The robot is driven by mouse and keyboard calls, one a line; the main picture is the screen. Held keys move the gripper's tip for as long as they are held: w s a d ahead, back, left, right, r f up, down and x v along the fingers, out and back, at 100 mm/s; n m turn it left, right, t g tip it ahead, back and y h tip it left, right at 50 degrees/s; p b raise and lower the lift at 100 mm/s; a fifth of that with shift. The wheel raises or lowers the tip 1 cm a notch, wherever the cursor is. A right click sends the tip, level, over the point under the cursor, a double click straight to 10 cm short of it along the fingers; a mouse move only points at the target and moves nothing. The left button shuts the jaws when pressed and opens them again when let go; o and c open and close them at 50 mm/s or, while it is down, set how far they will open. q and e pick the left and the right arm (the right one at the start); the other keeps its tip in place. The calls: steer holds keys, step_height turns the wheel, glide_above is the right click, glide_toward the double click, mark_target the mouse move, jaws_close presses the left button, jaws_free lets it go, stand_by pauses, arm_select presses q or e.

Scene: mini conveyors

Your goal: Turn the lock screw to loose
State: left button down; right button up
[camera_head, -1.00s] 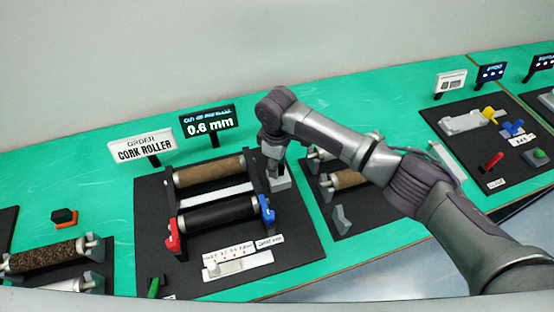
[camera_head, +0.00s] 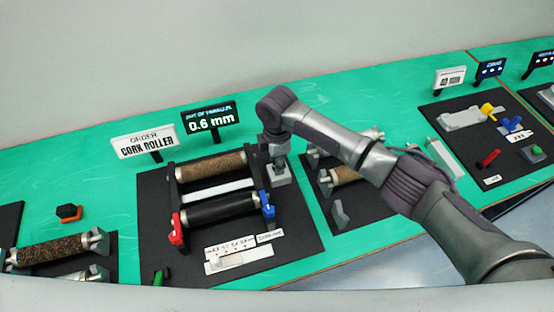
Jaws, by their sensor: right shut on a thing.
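My right gripper (camera_head: 279,165) points down at the right edge of the black mini conveyor plate. It is shut on a small part on top of a light grey block (camera_head: 281,179). That part is at the lock screw's likely place, but the jaws hide it, so I cannot see its turn. The conveyor beside it has a cork roller (camera_head: 212,165) at the back and a black roller (camera_head: 220,208) in front. My left gripper is not in view.
A red lever (camera_head: 177,229) and a blue lever (camera_head: 266,204) flank the black roller. A white scale (camera_head: 238,257) lies in front. A display (camera_head: 208,120) reads 0.6 mm beside a CORK ROLLER order sign (camera_head: 145,143). Another station (camera_head: 345,190) lies close right.

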stand_by(0.5)
steer(key=o, duration=1.2)
steer(key=shift+c, duration=0.2)
steer(key=shift+r, duration=0.1)
step_height(320, 180, up, 12)
